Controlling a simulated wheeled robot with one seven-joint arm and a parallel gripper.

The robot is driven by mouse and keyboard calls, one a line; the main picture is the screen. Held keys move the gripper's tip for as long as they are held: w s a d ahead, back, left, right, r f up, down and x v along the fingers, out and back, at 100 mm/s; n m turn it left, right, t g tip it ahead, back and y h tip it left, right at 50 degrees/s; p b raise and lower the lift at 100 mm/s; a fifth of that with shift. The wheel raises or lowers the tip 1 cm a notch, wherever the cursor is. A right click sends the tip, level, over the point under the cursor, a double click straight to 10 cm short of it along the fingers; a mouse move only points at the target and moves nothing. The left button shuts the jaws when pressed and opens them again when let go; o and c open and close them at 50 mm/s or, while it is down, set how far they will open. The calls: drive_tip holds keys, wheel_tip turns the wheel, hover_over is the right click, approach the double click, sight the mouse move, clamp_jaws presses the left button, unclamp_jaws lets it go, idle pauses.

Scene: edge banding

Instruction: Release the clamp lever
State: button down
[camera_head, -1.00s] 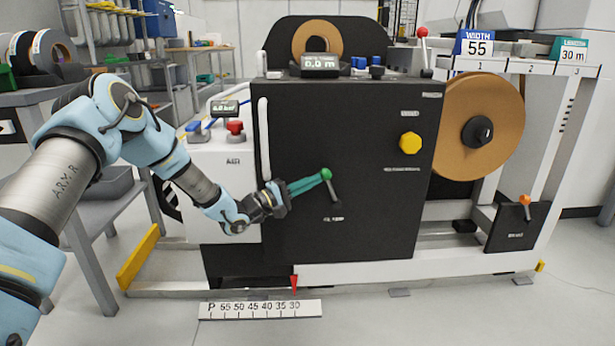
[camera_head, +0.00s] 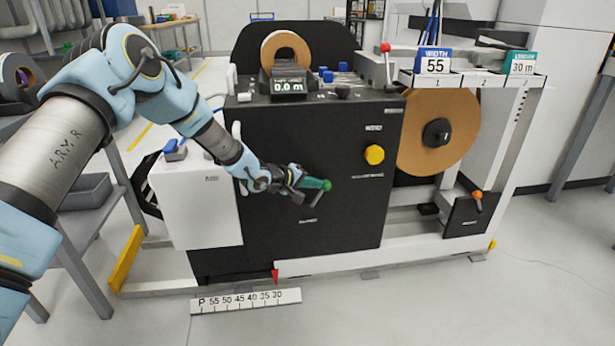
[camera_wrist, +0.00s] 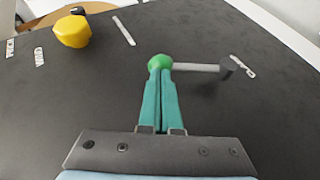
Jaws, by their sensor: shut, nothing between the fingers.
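The clamp lever (camera_head: 327,186) has a green ball knob and a grey rod on the machine's black front panel. The rod leans up and to the right from its pivot. In the wrist view, the knob (camera_wrist: 159,62) is at the fingertips and the rod runs right to a dark pivot (camera_wrist: 228,66). My gripper (camera_head: 319,183) reaches in from the left. Its teal fingers are shut together, with nothing between them. Their tips (camera_wrist: 163,73) appear to touch the near side of the knob, which partly hides the contact.
A yellow knob (camera_head: 374,155) is up and right of the lever. An orange-tipped lever (camera_head: 477,195) and a red-tipped lever (camera_head: 386,48) are farther right. A large brown roll (camera_head: 440,115) hangs beside the panel. The floor in front holds a numbered scale (camera_head: 245,300).

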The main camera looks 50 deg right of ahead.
drive_tip(key=shift+s+d+f, duration=0.1)
drive_tip(key=shift+s+d, duration=0.25)
idle(0.4)
drive_tip(key=shift+p, duration=0.4)
